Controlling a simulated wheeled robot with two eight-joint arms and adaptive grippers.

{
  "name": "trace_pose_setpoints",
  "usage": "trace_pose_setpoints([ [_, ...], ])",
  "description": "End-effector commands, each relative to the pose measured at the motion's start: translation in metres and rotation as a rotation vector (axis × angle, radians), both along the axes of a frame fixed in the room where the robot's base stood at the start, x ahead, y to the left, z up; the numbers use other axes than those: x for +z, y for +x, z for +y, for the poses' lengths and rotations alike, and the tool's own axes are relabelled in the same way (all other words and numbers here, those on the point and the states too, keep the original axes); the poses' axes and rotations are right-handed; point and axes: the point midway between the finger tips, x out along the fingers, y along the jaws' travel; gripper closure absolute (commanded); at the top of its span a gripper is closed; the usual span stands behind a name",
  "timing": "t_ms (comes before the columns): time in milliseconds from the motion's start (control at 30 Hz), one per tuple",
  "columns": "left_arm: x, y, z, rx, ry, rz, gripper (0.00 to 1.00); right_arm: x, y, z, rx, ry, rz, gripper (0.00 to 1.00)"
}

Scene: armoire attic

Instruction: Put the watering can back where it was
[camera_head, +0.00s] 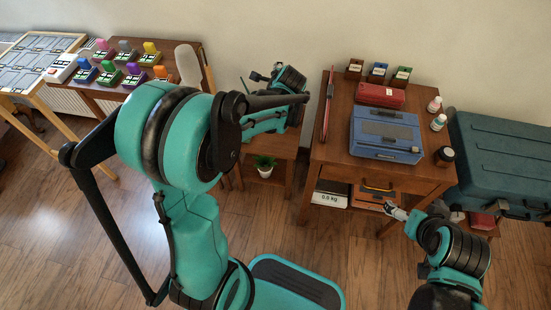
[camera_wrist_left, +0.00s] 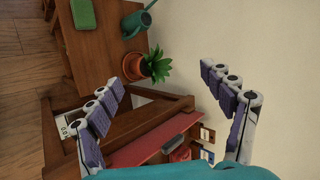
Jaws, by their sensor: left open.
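The teal watering can (camera_wrist_left: 137,24) shows at the top of the left wrist view, standing on a brown wooden surface beside a green plant in an orange pot (camera_wrist_left: 133,66). I cannot make it out in the head view, where my left arm covers much of the middle. My left gripper (camera_wrist_left: 160,76) is open and empty; its fingers are spread apart, with the plant between them in the picture and the can beyond. My right gripper (camera_head: 396,211) is in front of the brown desk's open shelf, small in the head view; whether it is open is unclear.
The brown desk (camera_head: 338,150) carries a blue case (camera_head: 386,134), a red box (camera_head: 381,95) and several bottles. A small plant in a white pot (camera_head: 265,172) stands low to its left. A dark teal suitcase (camera_head: 505,150) is at right. Colored blocks sit on the left table (camera_head: 100,92).

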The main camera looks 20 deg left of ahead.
Motion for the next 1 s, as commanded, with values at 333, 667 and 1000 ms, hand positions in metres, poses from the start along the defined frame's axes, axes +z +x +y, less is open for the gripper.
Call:
trace_pose_setpoints([
  [333,0.045,-0.156,-0.07,0.373,-0.592,-0.148,0.19,0.0,0.0,0.0,0.0,0.0,0.0,0.05],
  [667,0.026,-0.264,-0.12,0.695,-1.01,-0.183,0.19,0.0,0.0,0.0,0.0,0.0,0.0,0.05],
  [1000,0.02,-0.279,-0.127,0.754,-1.077,-0.184,0.19,0.0,0.0,0.0,0.0,0.0,0.0,0.05],
])
